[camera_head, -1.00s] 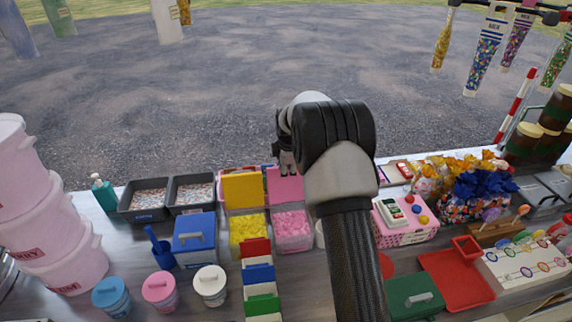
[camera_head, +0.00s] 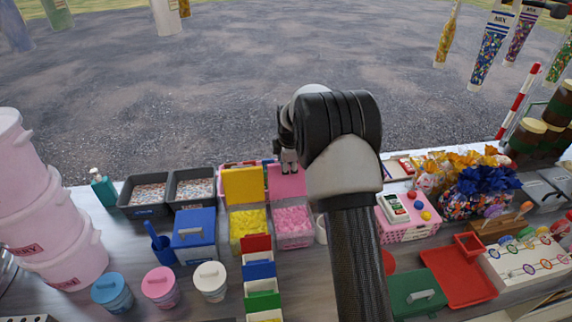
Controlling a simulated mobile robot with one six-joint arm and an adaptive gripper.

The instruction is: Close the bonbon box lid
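Two clear boxes stand side by side with raised lids, and I cannot tell by sight which one the task names. The left box holds yellow sweets (camera_head: 248,225) and has a yellow lid (camera_head: 244,187) standing up at its back. The right box holds pink sweets (camera_head: 293,222) and has a pink lid (camera_head: 288,184), also upright. My gripper (camera_head: 289,168) hangs by the top of the pink lid, pointing down. Its fingertips look close together, but the gap and any contact with the lid are unclear. My arm hides the area just right of the pink box.
A blue lidded box (camera_head: 194,236) stands left of the yellow box, with grey trays (camera_head: 147,196) behind. A row of coloured compartments (camera_head: 258,270) is in front. A pink crate with a card reader (camera_head: 399,220) stands to the right. Open ground lies beyond the counter.

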